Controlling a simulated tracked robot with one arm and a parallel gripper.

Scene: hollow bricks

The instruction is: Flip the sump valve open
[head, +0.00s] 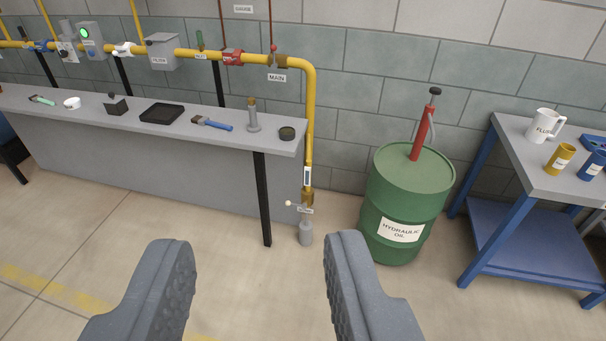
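A brass valve (307,197) sits low on the vertical yellow pipe, just right of the bench's end; I take it as the sump valve. A short lever with a pale knob (289,203) sticks out sideways to its left. A small tag (305,210) hangs at the valve, its text too small to read. A grey bottle-like container (306,234) stands upright below it at floor level. My gripper (258,243) is open and empty, its two grey fingers wide apart in the foreground. The valve is well beyond them, touching neither.
A grey bench (200,185) with a black leg stands left of the valve, holding a brush and several small items. A green hydraulic oil drum (408,200) with a red pump stands to the right. A blue-framed table (540,190) is farther right. The floor in front is clear.

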